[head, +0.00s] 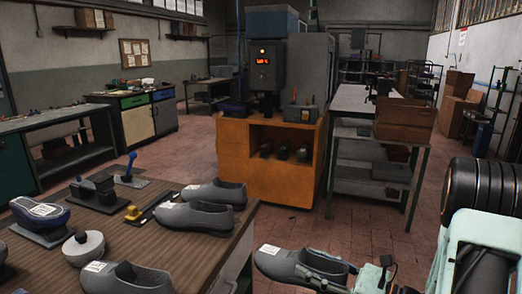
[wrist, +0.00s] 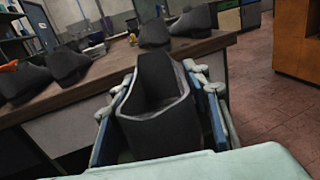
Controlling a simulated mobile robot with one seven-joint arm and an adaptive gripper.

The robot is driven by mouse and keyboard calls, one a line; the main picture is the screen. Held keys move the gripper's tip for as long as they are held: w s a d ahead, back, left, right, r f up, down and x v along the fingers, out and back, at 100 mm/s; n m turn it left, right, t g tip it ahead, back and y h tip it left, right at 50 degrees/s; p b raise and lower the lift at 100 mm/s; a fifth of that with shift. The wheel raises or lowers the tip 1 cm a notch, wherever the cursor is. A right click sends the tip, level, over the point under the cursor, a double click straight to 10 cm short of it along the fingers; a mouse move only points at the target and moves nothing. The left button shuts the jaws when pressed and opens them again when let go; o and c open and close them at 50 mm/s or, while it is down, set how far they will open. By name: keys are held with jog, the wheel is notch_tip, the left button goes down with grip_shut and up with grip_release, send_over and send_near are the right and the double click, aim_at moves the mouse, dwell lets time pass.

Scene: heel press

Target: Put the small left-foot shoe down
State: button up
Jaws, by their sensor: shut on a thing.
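A grey shoe with a white label on its toe (head: 285,262) is held in my gripper (head: 335,272), to the right of the wooden table. Its toe points left in the head view. In the wrist view the dark shoe (wrist: 158,115) sits between the two fingers, with its opening towards the camera. My gripper (wrist: 160,112) is shut on it, one finger on each side. Which foot the shoe fits cannot be told. Other grey shoes lie on the table, two near its right end (head: 195,215) (head: 217,194) and one at the front (head: 128,280).
The wooden table (head: 215,262) also bears a blue-grey shoe on a stand (head: 40,217), a round pale container (head: 84,248) and a blue-handled tool (head: 130,168). An orange cabinet (head: 270,178) with a machine on top stands behind. Open red floor (head: 375,235) lies to the right.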

notch_tip(320, 180, up, 9)
jog(key=p, duration=1.6)
jog(key=shift+d+r+p, duration=0.2)
jog(key=shift+d+p, duration=0.1)
jog(key=shift+p, duration=0.05)
